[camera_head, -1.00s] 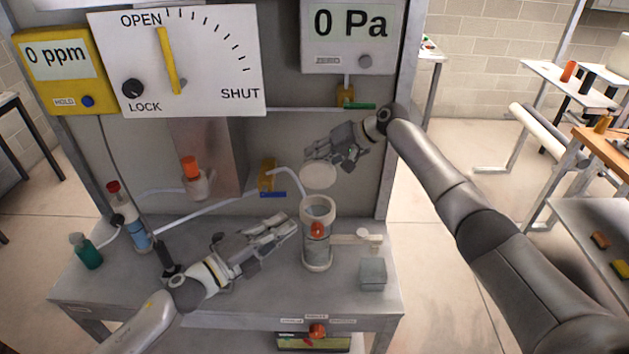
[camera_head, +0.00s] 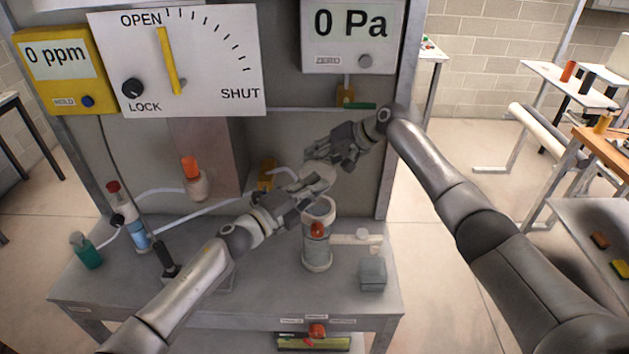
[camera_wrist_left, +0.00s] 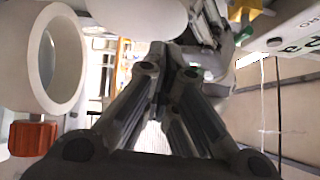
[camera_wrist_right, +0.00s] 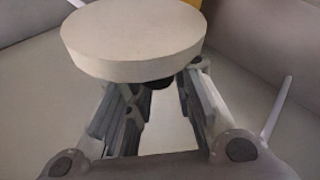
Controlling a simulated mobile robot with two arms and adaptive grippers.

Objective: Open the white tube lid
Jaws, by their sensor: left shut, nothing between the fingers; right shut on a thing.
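The white tube (camera_head: 317,255) stands upright on the bench with an orange knob on its front. Its open mouth also shows in the left wrist view (camera_wrist_left: 50,62). The round white lid (camera_wrist_right: 135,38) is apart from the mouth, above and behind it. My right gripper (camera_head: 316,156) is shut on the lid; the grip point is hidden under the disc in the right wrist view. My left gripper (camera_head: 326,181) is shut and empty, over the rim and in front of the lid (camera_wrist_left: 140,14), partly covering it in the head view. Whether it touches the lid I cannot tell.
A side arm with a small white cap (camera_head: 362,235) and a grey box (camera_head: 373,273) stand right of the tube. A green bottle (camera_head: 86,251) and a blue-filled bottle (camera_head: 137,235) stand at the left. The panel with gauges (camera_head: 180,62) rises behind.

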